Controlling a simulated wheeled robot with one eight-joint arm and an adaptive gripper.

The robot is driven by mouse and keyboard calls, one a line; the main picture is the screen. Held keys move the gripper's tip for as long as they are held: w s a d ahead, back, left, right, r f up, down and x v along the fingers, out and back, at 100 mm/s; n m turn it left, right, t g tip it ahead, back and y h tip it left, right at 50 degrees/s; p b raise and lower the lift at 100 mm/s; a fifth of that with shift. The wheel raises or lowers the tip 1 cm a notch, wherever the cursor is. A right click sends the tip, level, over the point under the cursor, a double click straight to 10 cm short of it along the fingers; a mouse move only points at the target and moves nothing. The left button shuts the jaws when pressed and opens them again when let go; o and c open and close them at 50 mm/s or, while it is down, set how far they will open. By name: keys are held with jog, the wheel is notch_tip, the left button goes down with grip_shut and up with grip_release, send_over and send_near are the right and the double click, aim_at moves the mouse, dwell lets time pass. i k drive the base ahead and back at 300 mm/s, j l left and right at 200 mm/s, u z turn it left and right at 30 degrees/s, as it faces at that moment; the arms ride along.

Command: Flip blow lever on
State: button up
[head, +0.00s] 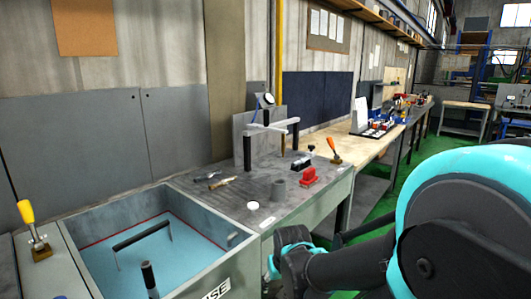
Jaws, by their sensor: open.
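Two levers with bright handles show in the head view, and I cannot tell which one is the blow lever. One lever with an orange handle (333,147) leans to the left on a small brown base at the back right of the grey work surface. The other lever with a yellow-orange handle (26,212) stands on a brass-coloured base at the far left, beside the blue-floored tank. My arm fills the lower right, in front of the bench. I cannot make out my gripper's fingers, and nothing of mine touches either lever.
The open tank (190,235) has a blue floor and a black handle inside. A grey work surface (225,200) carries a black post, a grey cup, a red block (309,176) and small tools. A wooden bench (372,147) runs back right. Green floor is free beyond it.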

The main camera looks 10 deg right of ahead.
aim_at(330, 140)
jog(key=i+l, duration=0.1)
jog(key=l, duration=0.4)
jog(key=i+l, duration=0.1)
jog(key=l, duration=0.4)
jog(key=i+l, duration=0.1)
jog(key=l, duration=0.4)
jog(key=i+l, duration=0.1)
jog(key=l, duration=0.4)
jog(key=i+l, duration=0.1)
jog(key=l, duration=0.35)
jog(key=i+l, duration=0.1)
jog(key=l, duration=0.4)
